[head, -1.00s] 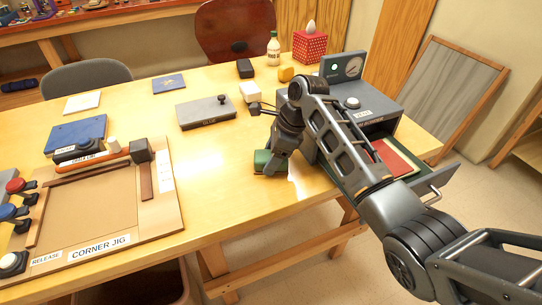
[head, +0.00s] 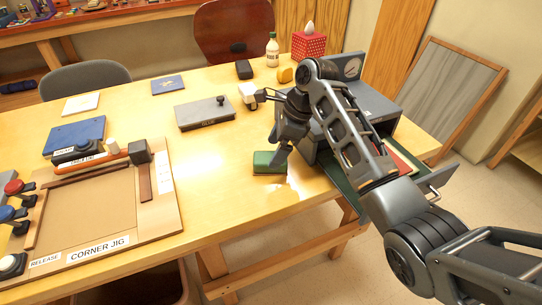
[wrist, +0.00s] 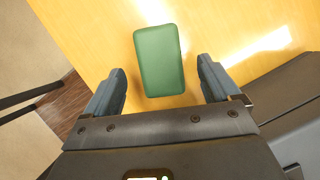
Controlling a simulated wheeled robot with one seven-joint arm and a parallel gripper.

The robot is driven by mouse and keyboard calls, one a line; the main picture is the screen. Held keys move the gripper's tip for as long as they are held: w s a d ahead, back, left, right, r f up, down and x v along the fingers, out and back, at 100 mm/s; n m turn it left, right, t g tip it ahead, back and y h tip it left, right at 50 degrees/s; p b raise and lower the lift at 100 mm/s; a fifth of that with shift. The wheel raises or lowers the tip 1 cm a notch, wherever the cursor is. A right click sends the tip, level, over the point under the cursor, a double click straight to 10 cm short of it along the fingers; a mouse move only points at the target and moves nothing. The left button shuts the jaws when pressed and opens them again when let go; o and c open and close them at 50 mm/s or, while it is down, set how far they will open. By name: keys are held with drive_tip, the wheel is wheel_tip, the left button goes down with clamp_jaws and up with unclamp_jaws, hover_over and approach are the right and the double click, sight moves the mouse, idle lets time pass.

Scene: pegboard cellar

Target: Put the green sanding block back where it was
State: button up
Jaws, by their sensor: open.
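The green sanding block (head: 269,162) lies flat on the yellow wooden table, near its front edge and left of the grey machine. In the wrist view the block (wrist: 158,60) lies on the table between and beyond the two fingers, touching neither. My gripper (head: 279,152) is open and empty, just above and to the right of the block. In the wrist view its fingers (wrist: 160,82) are spread wide on both sides of the block.
A grey machine (head: 372,103) with a gauge and an open drawer (head: 436,180) stands at right, partly behind my arm. The glue box (head: 205,113) lies farther back. The corner jig (head: 95,212) is at left. Bare table lies between the jig and the block.

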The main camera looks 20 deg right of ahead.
drive_tip(key=v, duration=0.8)
drive_tip(key=shift+s, duration=0.1)
